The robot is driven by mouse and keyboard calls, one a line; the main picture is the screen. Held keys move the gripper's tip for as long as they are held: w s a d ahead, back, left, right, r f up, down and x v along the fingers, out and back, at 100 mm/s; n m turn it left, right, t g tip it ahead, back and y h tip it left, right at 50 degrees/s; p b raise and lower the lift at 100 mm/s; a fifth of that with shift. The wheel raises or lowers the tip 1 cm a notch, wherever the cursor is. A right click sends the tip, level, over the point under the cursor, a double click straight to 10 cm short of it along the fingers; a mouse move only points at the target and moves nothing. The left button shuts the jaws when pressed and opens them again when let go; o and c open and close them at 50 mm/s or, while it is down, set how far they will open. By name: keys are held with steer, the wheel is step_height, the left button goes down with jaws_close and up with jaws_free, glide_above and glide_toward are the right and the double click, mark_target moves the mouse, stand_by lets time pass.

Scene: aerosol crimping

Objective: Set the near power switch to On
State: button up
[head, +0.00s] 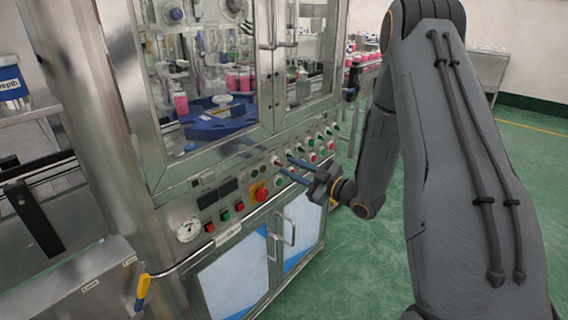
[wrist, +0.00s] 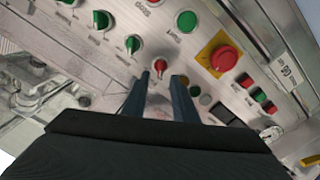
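The control panel (head: 228,196) on the machine's front holds several round knobs and buttons; their labels are too small to read, so I cannot tell which is the near power switch. My gripper (head: 285,165) reaches toward the panel with its two fingers apart and nothing between them in hand. In the wrist view, my gripper (wrist: 159,77) has a red knob (wrist: 160,66) showing between and just beyond its fingertips; contact cannot be told. Green knobs (wrist: 133,44) sit beside it. A large red knob on a yellow plate (wrist: 222,58) is to the right.
Glass doors (head: 205,60) stand above, cabinet doors with handles (head: 235,278) below. A yellow-handled lever (head: 142,288) is at lower left. Green floor (head: 375,270) is open at right.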

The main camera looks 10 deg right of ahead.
mark_target(280, 162)
steer(key=shift+x, duration=1.85)
jaws_close()
steer(key=shift+p, duration=0.3)
steer(key=m, duration=0.2)
steer(key=m+p, duration=0.1)
steer(key=m, duration=0.2)
steer(key=shift+w+d+r+m, duration=0.1)
steer(key=shift+w+d+m, duration=0.1)
steer(key=shift+m, duration=0.1)
steer(key=m, duration=0.3)
steer(key=m+p, duration=0.1)
steer(key=m, duration=0.2)
steer(key=shift+w+d, duration=0.1)
steer(key=shift+d, duration=0.1)
steer(key=shift+m, duration=0.3)
